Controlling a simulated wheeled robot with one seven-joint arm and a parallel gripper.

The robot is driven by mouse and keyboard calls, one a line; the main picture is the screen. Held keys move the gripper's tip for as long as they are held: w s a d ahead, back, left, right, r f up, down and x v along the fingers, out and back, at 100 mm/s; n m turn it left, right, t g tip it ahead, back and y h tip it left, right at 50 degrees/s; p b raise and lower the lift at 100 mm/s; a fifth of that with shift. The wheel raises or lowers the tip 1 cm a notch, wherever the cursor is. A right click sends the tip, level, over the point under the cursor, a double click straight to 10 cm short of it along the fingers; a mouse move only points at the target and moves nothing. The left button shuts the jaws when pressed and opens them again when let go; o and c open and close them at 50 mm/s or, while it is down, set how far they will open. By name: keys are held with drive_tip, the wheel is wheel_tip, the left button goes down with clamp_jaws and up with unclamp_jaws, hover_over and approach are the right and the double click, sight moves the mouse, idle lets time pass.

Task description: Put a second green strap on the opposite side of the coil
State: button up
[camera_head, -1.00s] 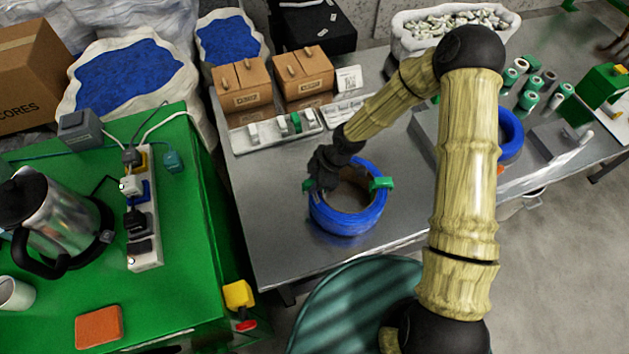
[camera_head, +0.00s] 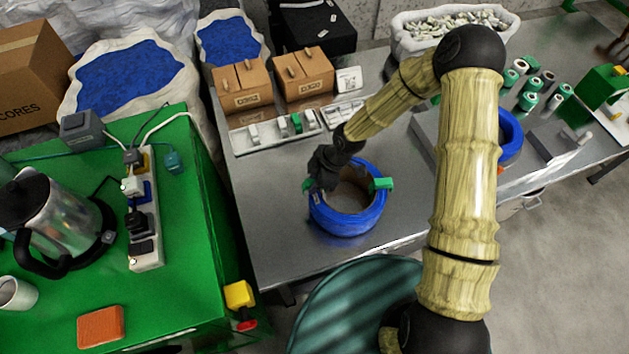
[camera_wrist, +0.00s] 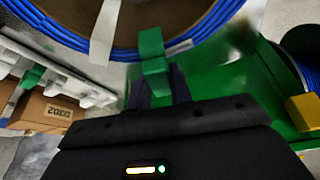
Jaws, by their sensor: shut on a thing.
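The blue cable coil (camera_head: 347,222) lies flat on the grey metal table, its round opening facing up. One green strap (camera_head: 381,184) sits on the coil's right side. A second green strap (camera_head: 308,185) is at the coil's left side, at my gripper (camera_head: 318,182). In the wrist view my gripper (camera_wrist: 160,88) is shut on this green strap (camera_wrist: 152,50), which lies across the rim of the blue coil (camera_wrist: 205,32). Whether the strap wraps the cable fully is hidden. A pale band (camera_wrist: 105,30) also crosses the coil there.
A white rack (camera_head: 272,131) with a green piece stands behind the coil, before cardboard boxes (camera_head: 243,84). A green table (camera_head: 70,180) with a kettle and power strip is left. Another blue coil (camera_head: 511,135) and green rolls are right. The table front is clear.

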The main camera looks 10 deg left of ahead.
drive_tip(key=shift+r+p, duration=0.5)
drive_tip(key=shift+r, duration=0.15)
idle(0.3)
drive_tip(key=shift+f+b, duration=0.7)
drive_tip(key=shift+f, duration=0.25)
idle(0.4)
drive_tip(key=shift+f, duration=0.2)
drive_tip(key=shift+f, duration=0.15)
drive_tip(key=shift+r, duration=0.5)
drive_tip(key=shift+s+r+p, duration=0.1)
drive_tip(key=shift+r+p, duration=0.1)
drive_tip(key=shift+p, duration=0.15)
drive_tip(key=shift+r+p, duration=0.5)
drive_tip(key=shift+r, duration=0.1)
